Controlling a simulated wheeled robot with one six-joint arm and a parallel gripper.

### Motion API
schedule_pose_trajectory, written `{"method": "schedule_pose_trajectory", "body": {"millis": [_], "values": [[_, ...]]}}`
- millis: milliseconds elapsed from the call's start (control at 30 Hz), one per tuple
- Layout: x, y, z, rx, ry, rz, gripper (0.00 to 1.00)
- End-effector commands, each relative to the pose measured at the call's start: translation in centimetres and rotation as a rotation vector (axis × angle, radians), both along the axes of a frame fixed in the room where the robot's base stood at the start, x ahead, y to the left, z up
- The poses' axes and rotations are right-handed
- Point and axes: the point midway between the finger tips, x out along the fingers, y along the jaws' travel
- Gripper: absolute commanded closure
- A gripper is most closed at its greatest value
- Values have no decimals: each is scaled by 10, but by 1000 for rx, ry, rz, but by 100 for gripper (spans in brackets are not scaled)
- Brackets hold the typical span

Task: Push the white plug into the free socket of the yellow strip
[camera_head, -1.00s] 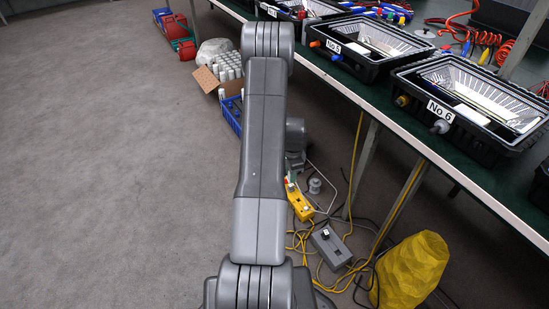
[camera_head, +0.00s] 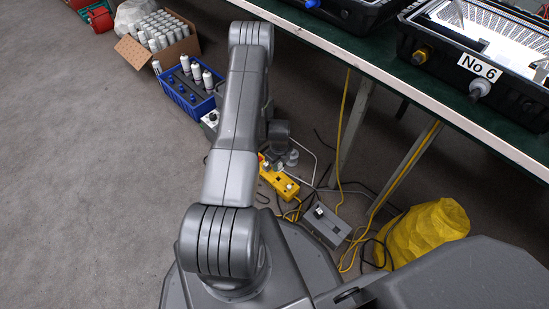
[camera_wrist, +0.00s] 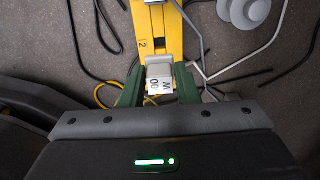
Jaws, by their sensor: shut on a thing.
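My gripper (camera_wrist: 159,88) has green fingers, shut on the white plug (camera_wrist: 159,78), which carries a printed label. The plug overlaps the near part of the yellow strip (camera_wrist: 152,36) in the wrist view; I cannot tell whether it touches the strip or is above it. A pale fitting sits on the strip at the top edge of that view. In the head view, the yellow strip (camera_head: 268,177) lies on the floor beyond my arm, with a white piece on its near end. The gripper and held plug are hidden there by my arm. The free socket cannot be made out.
Black, white and yellow cables lie around the strip. A grey round spool (camera_wrist: 243,10) lies to its right. A grey box (camera_head: 327,226), a yellow sack (camera_head: 428,231) and table legs stand right. A blue crate (camera_head: 186,98) is behind. Open floor lies left.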

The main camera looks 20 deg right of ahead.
Motion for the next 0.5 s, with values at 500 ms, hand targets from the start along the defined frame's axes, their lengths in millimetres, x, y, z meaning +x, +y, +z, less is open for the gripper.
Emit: {"method": "schedule_pose_trajectory", "body": {"millis": [500], "values": [[0, 1, -41, 0, 0, 3, 94]]}}
